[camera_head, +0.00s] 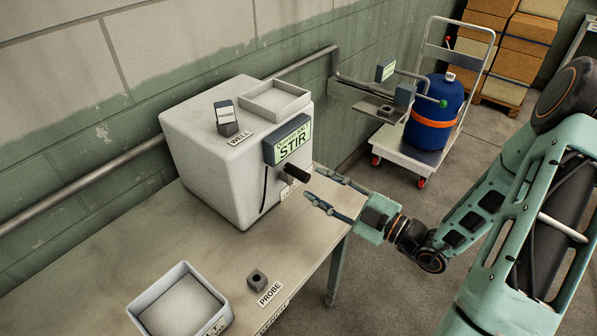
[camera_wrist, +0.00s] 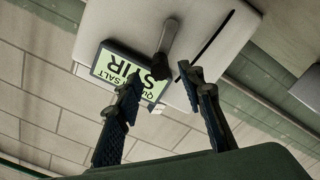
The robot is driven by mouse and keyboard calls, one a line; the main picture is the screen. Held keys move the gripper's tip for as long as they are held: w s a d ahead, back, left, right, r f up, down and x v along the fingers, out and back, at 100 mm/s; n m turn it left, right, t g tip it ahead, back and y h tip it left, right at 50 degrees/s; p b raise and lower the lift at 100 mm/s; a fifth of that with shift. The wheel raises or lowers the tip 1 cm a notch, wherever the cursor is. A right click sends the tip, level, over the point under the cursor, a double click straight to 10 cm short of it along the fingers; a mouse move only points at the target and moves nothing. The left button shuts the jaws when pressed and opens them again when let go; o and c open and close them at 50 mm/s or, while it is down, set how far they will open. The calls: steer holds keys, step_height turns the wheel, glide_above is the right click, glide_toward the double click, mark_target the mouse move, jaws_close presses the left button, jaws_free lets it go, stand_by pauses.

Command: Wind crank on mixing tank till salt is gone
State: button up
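The mixing tank (camera_head: 207,150) is a white box on the table. A green display reading STIR (camera_head: 290,140) is on its front; it shows upside down in the wrist view (camera_wrist: 125,72). The crank's dark handle (camera_head: 297,173) sticks out below the display. In the wrist view the handle (camera_wrist: 160,65) and its grey arm (camera_wrist: 169,38) show. My gripper (camera_head: 313,184) is open, its two fingers apart, with the handle just ahead of the fingertips; it also shows in the wrist view (camera_wrist: 158,79). I cannot tell if they touch. The tank's inside is hidden, so no salt shows there.
The tank's top bears an open tray (camera_head: 273,98) and a small device by the WELL label (camera_head: 241,136). A bin (camera_head: 140,318) and a probe block (camera_head: 257,278) sit on the table (camera_head: 100,255). A trolley (camera_head: 405,158) with a blue drum (camera_head: 433,110) stands behind.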

mark_target(308, 179)
steer(key=x, duration=0.7)
jaws_close()
